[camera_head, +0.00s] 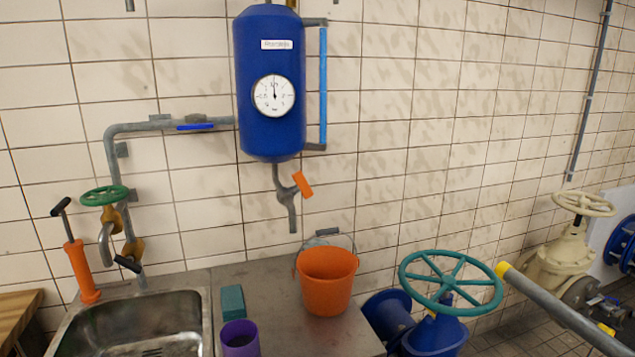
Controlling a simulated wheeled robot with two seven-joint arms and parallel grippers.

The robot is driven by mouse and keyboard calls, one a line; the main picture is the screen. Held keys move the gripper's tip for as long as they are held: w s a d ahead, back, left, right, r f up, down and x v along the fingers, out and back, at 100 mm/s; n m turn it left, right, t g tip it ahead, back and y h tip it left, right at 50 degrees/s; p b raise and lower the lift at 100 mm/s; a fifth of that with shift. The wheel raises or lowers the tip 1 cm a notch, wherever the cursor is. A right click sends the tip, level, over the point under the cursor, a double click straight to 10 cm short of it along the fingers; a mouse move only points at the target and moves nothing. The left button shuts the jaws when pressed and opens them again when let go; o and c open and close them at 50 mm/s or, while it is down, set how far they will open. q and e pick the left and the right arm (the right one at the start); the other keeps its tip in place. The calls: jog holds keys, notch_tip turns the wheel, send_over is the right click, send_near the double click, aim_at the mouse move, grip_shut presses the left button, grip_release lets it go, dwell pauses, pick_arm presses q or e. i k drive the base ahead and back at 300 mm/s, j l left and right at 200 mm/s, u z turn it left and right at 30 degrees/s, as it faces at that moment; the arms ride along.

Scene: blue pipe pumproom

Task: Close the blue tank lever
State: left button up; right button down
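The blue tank (268,140) hangs on the tiled wall, with a round white dial gauge (273,95) on its front. A blue lever (195,127) lies level along the grey pipe that enters the tank's left side. An orange lever (302,185) sits on the outlet pipe (285,200) under the tank, tilted and pointing down to the right. Nothing touches either lever. Neither of my grippers is in view.
An orange bucket (327,280) stands on the counter (265,285) below the outlet, beside a purple cup (240,340) and a teal block (233,302). A metal sink (135,325) is at left. A green handwheel (451,282) and a grey yellow-ended bar (565,312) are at right.

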aim_at(196, 125)
jog(key=j, duration=0.4)
jog(key=k+j, duration=0.15)
jog(key=j, duration=0.7)
jog(key=k, duration=0.05)
